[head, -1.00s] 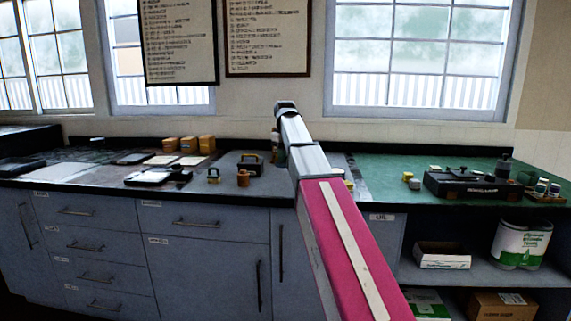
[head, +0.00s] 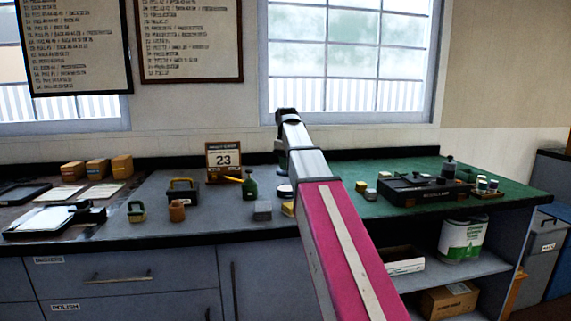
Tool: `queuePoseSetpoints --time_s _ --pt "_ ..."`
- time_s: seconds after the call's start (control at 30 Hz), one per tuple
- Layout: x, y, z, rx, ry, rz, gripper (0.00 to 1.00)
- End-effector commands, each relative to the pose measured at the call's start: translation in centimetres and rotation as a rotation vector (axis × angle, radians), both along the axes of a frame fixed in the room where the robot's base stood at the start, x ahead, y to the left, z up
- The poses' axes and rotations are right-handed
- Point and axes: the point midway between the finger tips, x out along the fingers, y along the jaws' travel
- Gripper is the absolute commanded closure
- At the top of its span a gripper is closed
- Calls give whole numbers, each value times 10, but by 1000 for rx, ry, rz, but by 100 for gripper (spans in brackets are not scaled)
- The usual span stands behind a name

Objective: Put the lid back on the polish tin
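A small round whitish object with a dark purple edge (head: 284,190) lies on the grey worktop, just left of my arm. It may be the polish tin or its lid; it is too small to tell which. I cannot make out a second matching part, and my arm covers some of the worktop beside it. My arm rises across the middle of the head view to a black joint in front of the wall. No gripper fingers show.
A black toolbox (head: 424,190) sits on the green mat (head: 509,201) at right. Drawers and shelves are below the worktop (head: 160,228). Floor is not visible.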

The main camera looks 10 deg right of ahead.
Motion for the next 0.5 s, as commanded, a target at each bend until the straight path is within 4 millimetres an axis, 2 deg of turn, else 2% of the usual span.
queuePoseSetpoints --time_s 0.5 --pt "-1 0 -39 0 0 -1 100"
